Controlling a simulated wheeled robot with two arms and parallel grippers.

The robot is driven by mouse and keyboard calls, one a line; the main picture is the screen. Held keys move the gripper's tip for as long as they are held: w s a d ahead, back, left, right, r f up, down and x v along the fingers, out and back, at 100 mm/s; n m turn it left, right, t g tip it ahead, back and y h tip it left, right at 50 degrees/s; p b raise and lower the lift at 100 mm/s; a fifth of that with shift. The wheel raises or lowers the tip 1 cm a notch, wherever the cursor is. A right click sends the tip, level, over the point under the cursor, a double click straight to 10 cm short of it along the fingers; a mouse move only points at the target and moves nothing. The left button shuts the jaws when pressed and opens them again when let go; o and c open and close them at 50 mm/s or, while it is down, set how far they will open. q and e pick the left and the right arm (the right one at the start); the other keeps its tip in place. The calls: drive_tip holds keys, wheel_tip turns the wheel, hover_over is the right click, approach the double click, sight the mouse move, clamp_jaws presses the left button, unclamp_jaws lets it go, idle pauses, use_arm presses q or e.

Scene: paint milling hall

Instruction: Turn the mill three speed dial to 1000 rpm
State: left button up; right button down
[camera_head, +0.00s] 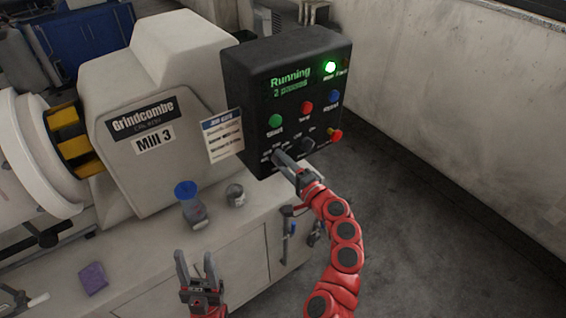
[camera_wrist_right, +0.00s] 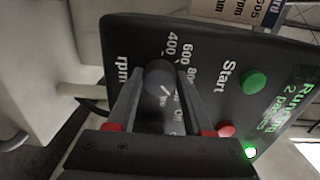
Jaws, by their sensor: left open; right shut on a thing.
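The Mill 3 control box (camera_head: 250,80) is black, with a lit green screen reading "Running". My right gripper (camera_head: 279,156) reaches its lower left face. In the right wrist view, the round black speed dial (camera_wrist_right: 160,74) sits between my right fingers (camera_wrist_right: 158,90), which are shut on it. Printed numbers 400, 600 and part of 800 curve beside the dial, with "rpm" near it. A white mark shows by the dial, but I cannot tell its exact setting. In the head view my gripper hides the dial. My left gripper (camera_head: 196,260) is open and empty in front of the bench.
A second black knob (camera_head: 307,145) and a red button (camera_head: 336,135) lie right of my right gripper. Green (camera_head: 275,120), red (camera_head: 307,108) and blue (camera_head: 334,96) buttons sit above. A paper card (camera_head: 222,136) hangs left of the box.

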drive_tip(key=shift+f, duration=0.2)
idle(0.3)
drive_tip(key=shift+c, duration=1.5)
unclamp_jaws()
drive_tip(key=shift+r, duration=0.1)
drive_tip(key=b+v, duration=0.5)
drive_tip(key=v, duration=1.2)
drive_tip(key=shift+s+d, duration=0.15)
drive_tip(key=shift+r, duration=0.1)
